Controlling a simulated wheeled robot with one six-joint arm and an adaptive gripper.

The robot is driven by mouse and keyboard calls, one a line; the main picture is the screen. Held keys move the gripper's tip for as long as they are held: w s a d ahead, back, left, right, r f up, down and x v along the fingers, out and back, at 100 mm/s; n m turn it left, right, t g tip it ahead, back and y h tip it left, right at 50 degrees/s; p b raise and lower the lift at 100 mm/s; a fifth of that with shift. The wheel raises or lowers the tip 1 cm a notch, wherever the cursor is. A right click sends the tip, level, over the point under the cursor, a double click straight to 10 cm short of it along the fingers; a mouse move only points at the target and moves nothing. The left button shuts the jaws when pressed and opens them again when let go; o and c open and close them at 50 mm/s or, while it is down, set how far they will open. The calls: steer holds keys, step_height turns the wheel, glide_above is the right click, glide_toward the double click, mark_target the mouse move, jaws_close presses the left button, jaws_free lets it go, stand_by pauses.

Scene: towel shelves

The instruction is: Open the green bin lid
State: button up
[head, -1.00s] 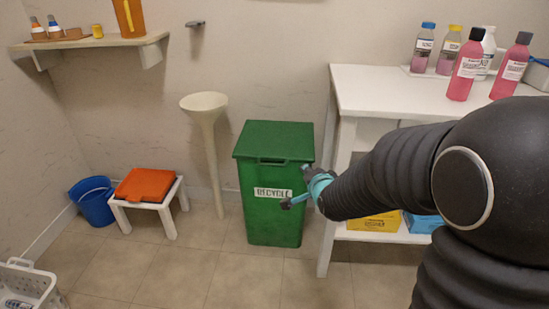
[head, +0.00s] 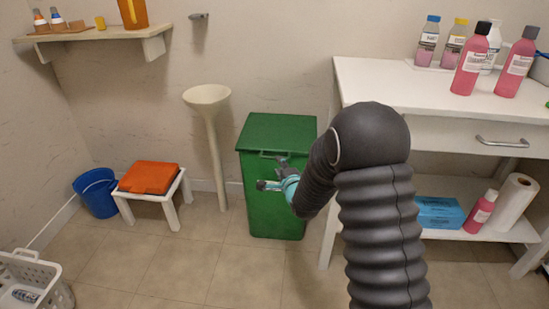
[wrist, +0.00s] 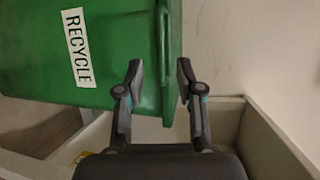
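The green bin (head: 262,215) stands on the floor against the wall, with its green lid (head: 278,129) shut flat on top. A handle bar (head: 268,154) runs along the lid's front edge. My gripper (head: 272,173) is in front of the bin, just below the lid's front edge, and partly hides the label. In the wrist view my gripper (wrist: 160,72) is open and empty, with its fingers on either side of the lid's edge and handle (wrist: 163,45). I cannot tell whether the fingers touch it. The RECYCLE label (wrist: 77,48) shows sideways there.
A white shelf table (head: 400,90) with several bottles stands close on the bin's right. A cream funnel-topped stand (head: 208,97) is on its left. Farther left are a white stool (head: 171,209) with an orange folded item and a blue bucket (head: 97,195). Floor in front is open.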

steer(key=x, duration=0.7)
steer(key=shift+p, duration=0.3)
jaws_close()
